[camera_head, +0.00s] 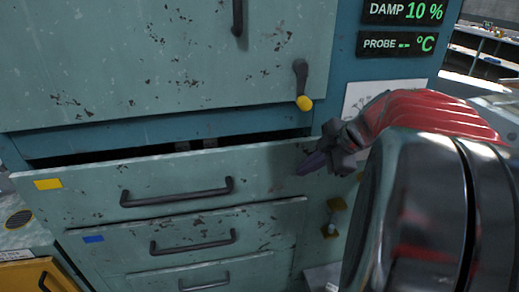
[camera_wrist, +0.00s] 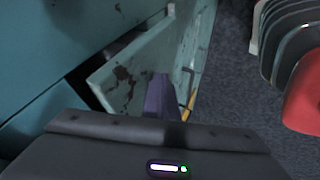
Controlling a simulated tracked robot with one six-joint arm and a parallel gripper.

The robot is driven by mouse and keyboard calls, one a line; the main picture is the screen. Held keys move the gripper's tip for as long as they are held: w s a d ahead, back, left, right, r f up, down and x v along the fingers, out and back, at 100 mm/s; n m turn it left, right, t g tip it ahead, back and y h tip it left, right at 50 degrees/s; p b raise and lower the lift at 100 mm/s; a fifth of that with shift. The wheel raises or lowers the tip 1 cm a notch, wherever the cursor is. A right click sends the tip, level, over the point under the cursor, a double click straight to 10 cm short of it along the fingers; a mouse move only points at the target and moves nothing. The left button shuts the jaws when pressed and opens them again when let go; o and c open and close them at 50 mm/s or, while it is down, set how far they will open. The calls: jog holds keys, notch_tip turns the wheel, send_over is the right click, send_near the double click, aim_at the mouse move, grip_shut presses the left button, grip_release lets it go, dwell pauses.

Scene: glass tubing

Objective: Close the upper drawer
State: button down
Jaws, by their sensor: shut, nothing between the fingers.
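The upper drawer (camera_head: 95,190) is a worn pale green front with a yellow label and a dark bar handle (camera_head: 178,192). It stands partly open, with a dark gap along its top edge. It also shows in the wrist view (camera_wrist: 125,75), edge-on, with the gap behind it. My gripper (camera_head: 305,166) is shut and empty at the right end of the drawer front, near its upper corner. In the wrist view the gripper fingers (camera_wrist: 158,97) lie against or very close to the drawer front; I cannot tell if they touch.
Below is a drawer with a blue label (camera_head: 93,239) and another under it. Above is a cabinet door with a yellow-tipped lever (camera_head: 303,102). A yellow latch (camera_head: 334,220) is at the right. A yellow drawer (camera_head: 40,277) stands at lower left.

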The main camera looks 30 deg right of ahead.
jog(key=shift+w, duration=0.15)
jog(key=w, duration=0.1)
jog(key=w+d, duration=0.1)
jog(key=w, duration=0.2)
jog(key=shift+d, duration=0.25)
jog(key=shift+w+r, duration=0.1)
dwell(0.3)
jog(key=shift+s+a, duration=0.2)
jog(key=shift+s, duration=0.2)
send_near(306, 155)
jog(key=s+a+f, duration=0.1)
jog(key=s+f, duration=0.1)
jog(key=shift+s+a, duration=0.1)
jog(key=shift+a, duration=0.05)
